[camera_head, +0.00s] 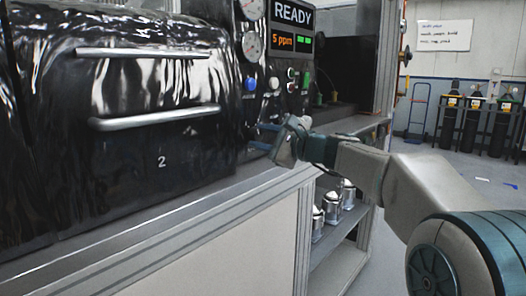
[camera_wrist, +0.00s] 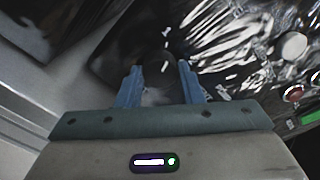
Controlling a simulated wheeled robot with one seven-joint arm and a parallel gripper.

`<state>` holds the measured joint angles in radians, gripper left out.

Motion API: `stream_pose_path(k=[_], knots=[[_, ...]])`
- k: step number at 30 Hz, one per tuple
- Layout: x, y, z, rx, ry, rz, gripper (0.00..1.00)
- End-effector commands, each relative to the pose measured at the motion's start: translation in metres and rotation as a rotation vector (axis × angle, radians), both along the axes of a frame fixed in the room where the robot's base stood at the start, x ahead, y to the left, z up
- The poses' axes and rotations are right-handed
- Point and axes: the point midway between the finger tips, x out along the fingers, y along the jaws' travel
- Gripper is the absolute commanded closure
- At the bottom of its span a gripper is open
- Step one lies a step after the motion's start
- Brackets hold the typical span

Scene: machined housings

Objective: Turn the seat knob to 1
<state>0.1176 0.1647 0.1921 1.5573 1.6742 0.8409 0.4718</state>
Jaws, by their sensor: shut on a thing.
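My gripper (camera_head: 264,138) reaches in from the right to the lower part of the black control panel, right of the drawer front marked 2. In the wrist view, its two blue fingers (camera_wrist: 159,78) stand apart on either side of a dark, glossy knob (camera_wrist: 158,84), which I take to be the seat knob. The gripper is shut on it. In the head view the fingers and wrist hide the knob.
A bar handle (camera_head: 155,118) sticks out at left. Metal housings (camera_head: 318,222) stand on the shelf below. Gas cylinders (camera_head: 472,122) stand far right.

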Motion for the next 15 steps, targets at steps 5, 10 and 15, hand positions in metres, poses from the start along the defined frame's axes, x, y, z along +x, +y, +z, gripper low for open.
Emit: stream_pose_path(k=[5, 10, 15], knots=[[0.0000, 0.0003, -0.0039, -0.057, -0.071, 0.001, 0.89], [0.0001, 0.0003, -0.0026, -0.088, -0.109, 0.002, 0.89], [0.0000, 0.0003, -0.0015, -0.102, -0.126, 0.002, 0.89]])
